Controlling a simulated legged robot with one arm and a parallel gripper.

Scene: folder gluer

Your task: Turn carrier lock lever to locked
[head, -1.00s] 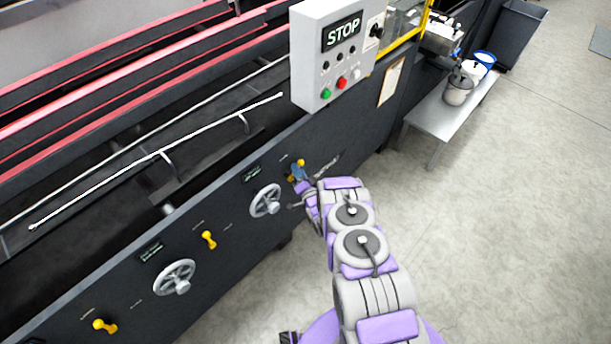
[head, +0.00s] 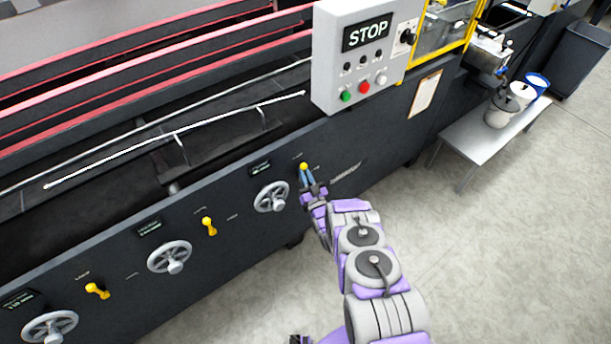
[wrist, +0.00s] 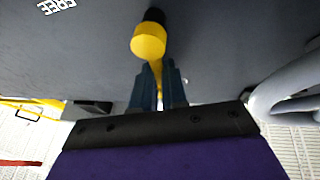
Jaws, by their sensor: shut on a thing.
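The yellow lever that I hold (head: 303,166) is on the dark machine side panel, right of the nearest handwheel. In the wrist view its round yellow hub (wrist: 149,41) shows on a dark stub, and its arm runs down between my fingers. My gripper (head: 307,177) is shut on this lever, one blue finger on each side of the arm. The label FREE (wrist: 57,5) is at the upper left of the wrist view. Two more yellow levers sit farther left on the panel, one in the middle (head: 209,226) and one at lower left (head: 97,291).
A handwheel (head: 271,197) stands out close to the left of my gripper; others are farther left. A grey control box (head: 362,60) with a STOP display overhangs above. A small table (head: 470,150) with pots stands at right.

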